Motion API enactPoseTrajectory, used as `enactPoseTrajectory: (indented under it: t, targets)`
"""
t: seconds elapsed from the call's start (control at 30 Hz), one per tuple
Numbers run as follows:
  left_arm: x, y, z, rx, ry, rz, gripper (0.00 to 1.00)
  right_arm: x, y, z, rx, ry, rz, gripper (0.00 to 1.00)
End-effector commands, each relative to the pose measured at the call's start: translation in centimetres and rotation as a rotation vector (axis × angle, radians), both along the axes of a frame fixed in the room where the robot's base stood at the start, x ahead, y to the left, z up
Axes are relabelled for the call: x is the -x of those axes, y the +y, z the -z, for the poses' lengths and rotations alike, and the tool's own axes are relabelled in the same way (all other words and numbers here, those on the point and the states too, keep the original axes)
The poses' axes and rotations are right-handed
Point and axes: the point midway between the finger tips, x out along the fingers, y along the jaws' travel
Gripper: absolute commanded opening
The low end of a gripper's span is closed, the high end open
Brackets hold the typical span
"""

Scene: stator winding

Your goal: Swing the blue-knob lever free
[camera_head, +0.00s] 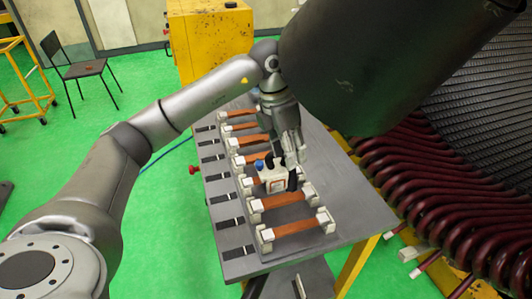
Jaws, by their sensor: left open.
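A blue knob (260,164) shows beside a pale clamp-like block (272,182) in the middle of the workbench. The lever under the knob is too small to make out. My left gripper (284,163) points down from above, just right of the knob and over the block. Its fingers are open, with dark parts close to the block. I cannot tell whether they touch it. The gripper partly hides the block and the bars behind it. My right gripper is not in view.
The grey workbench (345,215) carries a row of copper-coloured bars (285,200) in pale end blocks. Dark red coil ends (440,200) of the large stator stand close on the right. A yellow cabinet (210,45) and a chair (82,68) stand behind.

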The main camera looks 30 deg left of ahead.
Motion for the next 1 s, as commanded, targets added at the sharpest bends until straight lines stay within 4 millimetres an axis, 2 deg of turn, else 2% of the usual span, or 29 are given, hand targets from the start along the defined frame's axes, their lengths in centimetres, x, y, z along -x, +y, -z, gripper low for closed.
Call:
enactPoseTrajectory:
  t: [0.03,0.1,0.2,0.27,0.47,0.8,1.0]
  targets:
    - [-0.1,2.4,-0.9,-0.076,0.01,-0.034,0.42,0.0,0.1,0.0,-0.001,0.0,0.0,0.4]
    - [0.1,5.0,-1.7,-0.158,0.029,-0.072,0.42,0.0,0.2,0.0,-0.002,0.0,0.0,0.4]
    - [0.4,7.2,-2.5,-0.229,0.049,-0.108,0.42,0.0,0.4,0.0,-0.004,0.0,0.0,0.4]
    - [0.6,7.9,-2.7,-0.25,0.057,-0.12,0.42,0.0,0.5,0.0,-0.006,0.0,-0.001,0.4]
    - [0.7,8.3,-1.1,-0.262,0.065,-0.125,0.42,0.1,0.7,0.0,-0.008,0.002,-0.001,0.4]
    - [0.7,8.5,5.0,-0.261,0.065,-0.124,0.42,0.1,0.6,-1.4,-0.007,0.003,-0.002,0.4]
    - [0.5,8.6,7.3,-0.259,0.062,-0.123,0.42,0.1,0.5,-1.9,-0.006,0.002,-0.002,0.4]
